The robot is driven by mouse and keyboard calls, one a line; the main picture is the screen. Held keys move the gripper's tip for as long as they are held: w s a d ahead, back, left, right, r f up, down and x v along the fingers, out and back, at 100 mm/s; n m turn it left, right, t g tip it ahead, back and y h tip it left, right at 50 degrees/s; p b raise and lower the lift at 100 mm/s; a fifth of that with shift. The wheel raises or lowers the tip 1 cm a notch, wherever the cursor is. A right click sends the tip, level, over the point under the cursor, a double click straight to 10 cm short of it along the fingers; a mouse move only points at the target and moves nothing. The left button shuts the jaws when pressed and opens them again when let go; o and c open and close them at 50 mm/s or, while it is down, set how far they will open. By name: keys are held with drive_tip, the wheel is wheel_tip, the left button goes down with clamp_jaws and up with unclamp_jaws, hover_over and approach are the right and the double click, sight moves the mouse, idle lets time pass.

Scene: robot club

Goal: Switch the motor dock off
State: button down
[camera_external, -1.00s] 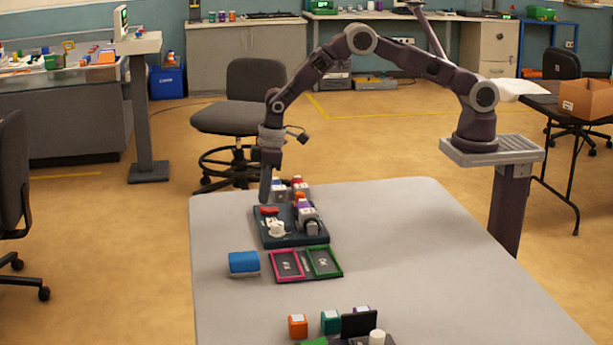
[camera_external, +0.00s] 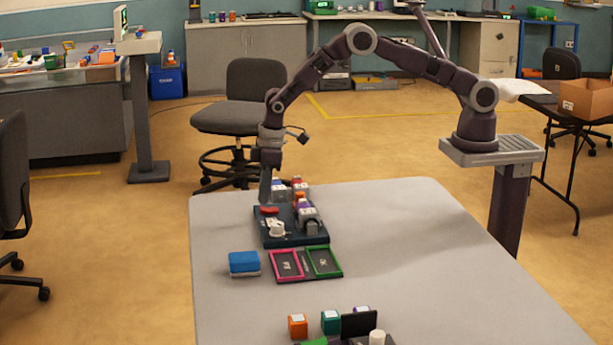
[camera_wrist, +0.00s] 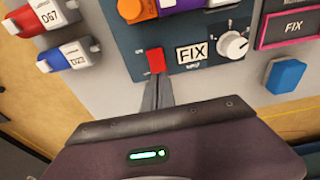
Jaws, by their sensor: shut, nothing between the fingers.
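The motor dock is a dark blue-grey panel (camera_external: 290,240) on the table, also in the wrist view (camera_wrist: 128,42). The red switch also shows in the external view (camera_external: 269,210). My gripper (camera_wrist: 158,80) is shut and empty, with its fingertips right at the near edge of the red switch. In the external view my gripper (camera_external: 265,202) points down at the dock's far left corner. I cannot tell whether the tips touch the switch.
Red and blue labelled cylinders (camera_wrist: 65,57) lie beside the dock. An orange part and a purple part sit on the dock. A blue block (camera_external: 244,262) and pink and green framed trays (camera_external: 287,265) are in front of it. The table's right side is clear.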

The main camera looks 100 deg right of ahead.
drive_tip(key=shift+f, duration=0.85)
idle(0.3)
drive_tip(key=shift+r, duration=3.55)
wheel_tip(320, 180, up, 11)
hover_over(265, 208)
drive_tip(key=s+a, duration=0.1)
drive_tip(key=s, duration=0.2)
drive_tip(key=s+a+r+t, duration=0.2)
drive_tip(key=s+r, duration=0.8)
drive_tip(key=r, duration=0.1)
drive_tip(key=s+a+r+t, duration=0.1)
drive_tip(key=s+r, duration=0.1)
drive_tip(key=s, duration=2.3)
drive_tip(key=shift+s+a+r+t, duration=0.15)
drive_tip(key=shift+s+a+t, duration=0.05)
drive_tip(key=shift+t, duration=0.2)
